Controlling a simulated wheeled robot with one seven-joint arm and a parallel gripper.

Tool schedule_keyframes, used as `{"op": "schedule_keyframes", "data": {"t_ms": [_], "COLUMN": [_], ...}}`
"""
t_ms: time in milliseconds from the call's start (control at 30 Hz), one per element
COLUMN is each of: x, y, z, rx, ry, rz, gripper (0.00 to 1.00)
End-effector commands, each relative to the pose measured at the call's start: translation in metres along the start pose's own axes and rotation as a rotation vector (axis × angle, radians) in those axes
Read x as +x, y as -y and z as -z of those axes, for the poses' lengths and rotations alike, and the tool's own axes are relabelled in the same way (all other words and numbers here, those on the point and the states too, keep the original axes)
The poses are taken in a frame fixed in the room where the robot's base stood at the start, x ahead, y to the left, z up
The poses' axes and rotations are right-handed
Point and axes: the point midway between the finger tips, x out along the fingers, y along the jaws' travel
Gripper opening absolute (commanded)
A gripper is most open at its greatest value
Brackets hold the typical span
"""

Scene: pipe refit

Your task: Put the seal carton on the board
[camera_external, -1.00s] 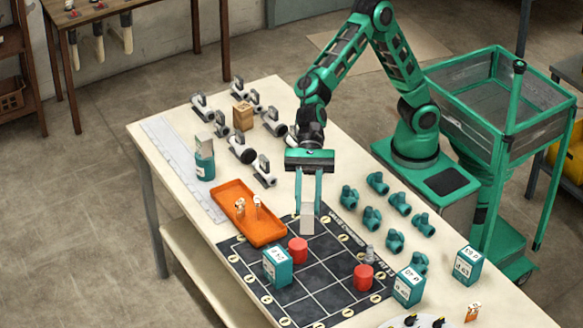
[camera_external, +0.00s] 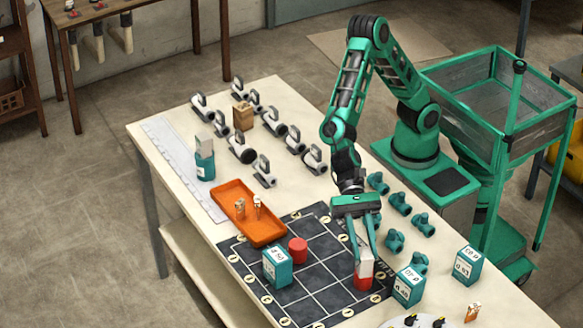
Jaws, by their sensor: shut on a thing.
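My gripper (camera_external: 364,259) is shut on the seal carton (camera_external: 364,262), a small pale grey-white block. It holds the carton upright over the right side of the dark gridded board (camera_external: 320,276). In this view the carton overlaps a red cylinder (camera_external: 363,284) on the board and hides part of it; whether they touch I cannot tell. Another red cylinder (camera_external: 298,250) and a teal-and-white labelled box (camera_external: 277,267) stand on the board to the left.
An orange tray (camera_external: 263,235) with small items lies at the board's upper left. Teal fittings (camera_external: 394,241) are beyond the board's right side. Teal-and-white boxes (camera_external: 408,287) stand to the right. White valves (camera_external: 242,150) and a brown block (camera_external: 243,116) are at the back.

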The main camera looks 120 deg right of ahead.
Motion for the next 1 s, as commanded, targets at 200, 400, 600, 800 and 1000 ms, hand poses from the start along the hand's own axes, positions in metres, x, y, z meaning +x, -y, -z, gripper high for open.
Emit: {"op": "schedule_keyframes", "data": {"t_ms": [200, 400, 600, 800, 1000], "x": [0.007, 0.005, 0.003, 0.002, 0.003], "y": [0.010, 0.046, 0.083, 0.107, 0.112], "z": [0.023, 0.049, 0.074, 0.091, 0.099], "rx": [0.001, 0.003, 0.001, 0.001, -0.001], "ry": [0.000, -0.001, 0.000, 0.000, 0.000], "rz": [0.001, 0.002, 0.002, 0.000, 0.000], "gripper": [0.04, 0.04, 0.04, 0.04, 0.04]}}
